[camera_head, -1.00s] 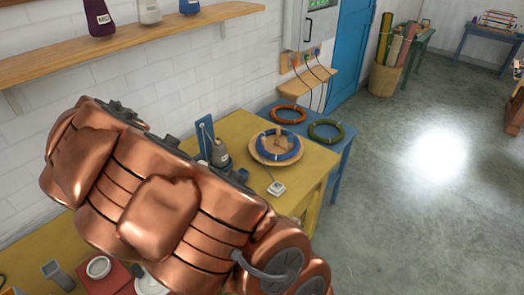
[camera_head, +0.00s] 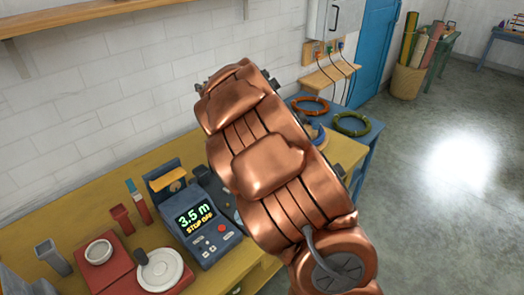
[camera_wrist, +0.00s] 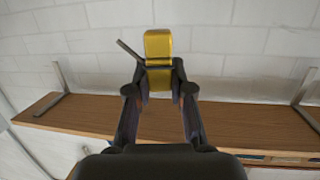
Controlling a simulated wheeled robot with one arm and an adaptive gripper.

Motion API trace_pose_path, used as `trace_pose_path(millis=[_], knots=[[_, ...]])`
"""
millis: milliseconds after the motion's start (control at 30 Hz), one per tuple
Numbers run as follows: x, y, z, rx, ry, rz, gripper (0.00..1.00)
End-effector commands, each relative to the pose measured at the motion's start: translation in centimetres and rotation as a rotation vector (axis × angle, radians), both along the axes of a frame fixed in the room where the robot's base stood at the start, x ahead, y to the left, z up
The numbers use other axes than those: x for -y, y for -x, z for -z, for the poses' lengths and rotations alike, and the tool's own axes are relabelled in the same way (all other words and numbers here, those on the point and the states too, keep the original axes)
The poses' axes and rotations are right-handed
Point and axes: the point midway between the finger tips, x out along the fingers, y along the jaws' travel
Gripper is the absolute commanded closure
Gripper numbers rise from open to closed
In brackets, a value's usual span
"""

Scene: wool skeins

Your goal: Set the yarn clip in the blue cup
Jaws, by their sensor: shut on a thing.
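In the wrist view my gripper (camera_wrist: 159,88) is shut on a yellow clip-like piece with a thin dark lever sticking out to the left, which I take for the yarn clip (camera_wrist: 158,45). It stands up from between the fingertips, in front of the white wall and above a wooden shelf. In the head view my copper arm covers the middle and hides the gripper and the clip. I cannot make out a blue cup in either view.
The wooden shelf (camera_wrist: 75,111) crosses the wrist view.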

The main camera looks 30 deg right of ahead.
Motion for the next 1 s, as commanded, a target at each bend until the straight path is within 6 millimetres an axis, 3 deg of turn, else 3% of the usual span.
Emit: trace_pose_path(millis=[33,267,600,800,1000], knots=[[1.4,0.2,2.3,0.000,0.001,-0.002,0.98],[6.0,1.7,7.4,0.003,-0.001,-0.042,0.98],[12.3,5.4,15.6,0.001,-0.001,-0.097,0.98],[14.9,7.6,19.2,0.002,0.000,-0.124,0.98],[16.0,8.8,20.5,0.003,0.000,-0.138,0.98]])
